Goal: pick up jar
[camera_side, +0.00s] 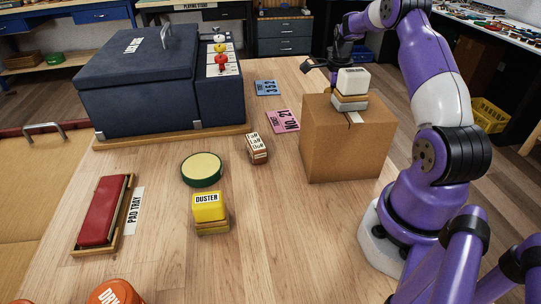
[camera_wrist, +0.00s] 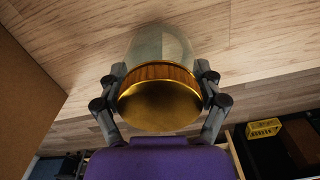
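In the wrist view the jar (camera_wrist: 162,50) has a clear, pale body, with a wood-coloured band and a shiny gold end (camera_wrist: 160,105) facing the camera. My gripper (camera_wrist: 161,72) has one finger on each side of the band, spread wide, with the tips very close to it. I cannot tell whether they press on it. I cannot make out the jar in that view.
The cardboard box (camera_side: 338,150) bears a white-topped block (camera_side: 353,80) close to my gripper. A yellow duster (camera_side: 209,208), a green-rimmed round pad (camera_side: 202,168), a red pad tray (camera_side: 103,212) and a dark toolbox (camera_side: 140,90) stand on the table. The table's front middle is clear.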

